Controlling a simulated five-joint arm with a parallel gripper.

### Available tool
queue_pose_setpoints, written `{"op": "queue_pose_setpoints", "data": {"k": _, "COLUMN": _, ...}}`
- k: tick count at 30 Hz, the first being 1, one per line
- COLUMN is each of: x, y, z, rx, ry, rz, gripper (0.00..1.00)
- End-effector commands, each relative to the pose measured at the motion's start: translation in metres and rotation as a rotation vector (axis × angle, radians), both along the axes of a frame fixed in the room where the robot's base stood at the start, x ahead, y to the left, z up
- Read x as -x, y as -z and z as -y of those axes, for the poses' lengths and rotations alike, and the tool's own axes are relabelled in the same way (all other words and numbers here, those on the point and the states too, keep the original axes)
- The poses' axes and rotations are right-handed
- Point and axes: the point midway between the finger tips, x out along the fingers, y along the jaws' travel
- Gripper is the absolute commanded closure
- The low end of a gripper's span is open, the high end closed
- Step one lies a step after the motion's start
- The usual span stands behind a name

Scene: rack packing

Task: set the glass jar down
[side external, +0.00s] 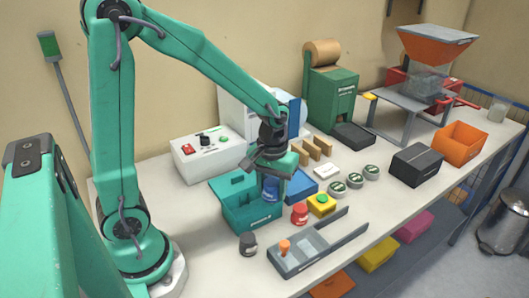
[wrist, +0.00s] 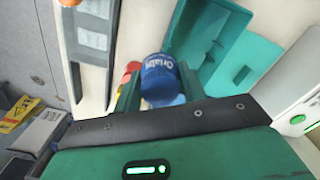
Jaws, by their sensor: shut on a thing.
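My gripper (side external: 271,192) points down and is shut on a blue jar (side external: 271,187) with white lettering. The jar also shows between the fingers in the wrist view (wrist: 160,78). I cannot tell if it is glass. In the side view the jar is at the open teal box (side external: 250,217), overlapping its right part. In the wrist view the box (wrist: 205,50) lies behind and to the right of the jar. The jar's lower end is hidden in the side view, so I cannot tell whether it touches anything.
A red jar (side external: 300,213), a yellow button box (side external: 322,204) and a blue tray (side external: 300,186) stand close on the right. A grey slotted fixture (side external: 310,248) and a small dark object (side external: 249,243) are in front. A clear vessel (side external: 498,109) stands far right.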

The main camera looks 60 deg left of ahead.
Motion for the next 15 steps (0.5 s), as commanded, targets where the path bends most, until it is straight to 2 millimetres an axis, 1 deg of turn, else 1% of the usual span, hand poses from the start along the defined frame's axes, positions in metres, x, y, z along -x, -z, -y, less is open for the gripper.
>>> {"op": "queue_pose_setpoints", "data": {"k": 1, "x": -0.002, "y": 0.001, "z": -0.006, "rx": 0.0, "ry": 0.032, "rz": 0.0, "gripper": 0.85}}
{"op": "queue_pose_setpoints", "data": {"k": 9, "x": -0.008, "y": 0.004, "z": -0.033, "rx": 0.0, "ry": 0.239, "rz": 0.0, "gripper": 0.85}}
{"op": "queue_pose_setpoints", "data": {"k": 15, "x": -0.011, "y": 0.006, "z": -0.047, "rx": -0.001, "ry": 0.346, "rz": 0.002, "gripper": 0.85}}
